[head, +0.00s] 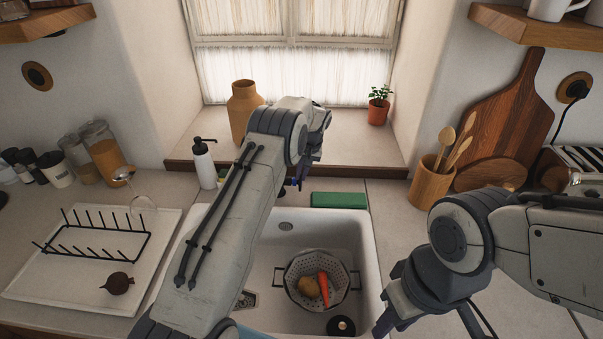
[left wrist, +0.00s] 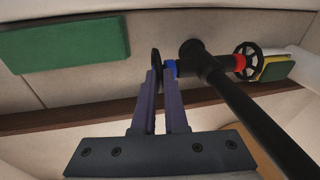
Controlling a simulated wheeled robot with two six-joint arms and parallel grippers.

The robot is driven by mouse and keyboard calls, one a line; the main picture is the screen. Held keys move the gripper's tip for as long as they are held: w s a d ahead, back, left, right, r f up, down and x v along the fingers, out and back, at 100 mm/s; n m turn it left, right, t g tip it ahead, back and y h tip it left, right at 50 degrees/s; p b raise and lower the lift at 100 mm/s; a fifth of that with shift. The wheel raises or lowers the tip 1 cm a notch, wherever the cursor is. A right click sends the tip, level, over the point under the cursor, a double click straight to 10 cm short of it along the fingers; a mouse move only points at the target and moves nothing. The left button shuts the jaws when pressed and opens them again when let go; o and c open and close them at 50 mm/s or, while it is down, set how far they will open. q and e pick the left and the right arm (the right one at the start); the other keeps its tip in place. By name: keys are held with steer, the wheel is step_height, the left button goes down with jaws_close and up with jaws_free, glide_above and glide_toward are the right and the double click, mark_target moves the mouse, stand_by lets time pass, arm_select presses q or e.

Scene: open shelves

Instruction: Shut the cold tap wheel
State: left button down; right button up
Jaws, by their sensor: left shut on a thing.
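The cold tap wheel (left wrist: 156,61) is black with a blue collar (left wrist: 170,69) and sits on the black tap (left wrist: 208,70) in the left wrist view. My left gripper (left wrist: 160,76) is shut on this wheel, with its fingers either side of the rim. The hot tap wheel (left wrist: 247,62), with a red collar (left wrist: 238,62), is at the tap's other end, clear of my fingers. In the head view my left arm hides most of the tap.
The white sink (head: 365,270) holds a colander (head: 290,287) with a carrot and a potato. A green block (head: 338,200) lies behind it. A soap bottle (head: 203,165) and a drying rack (head: 95,237) stand left. A utensil pot (head: 430,185) stands right.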

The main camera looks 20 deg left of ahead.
arm_select(q)
steer(key=shift+w, duration=0.15)
steer(key=c, duration=1)
jaws_free()
steer(key=shift+o, duration=0.2)
steer(key=b+v, duration=0.3)
steer(key=v, duration=0.7)
steer(key=shift+r, duration=0.35)
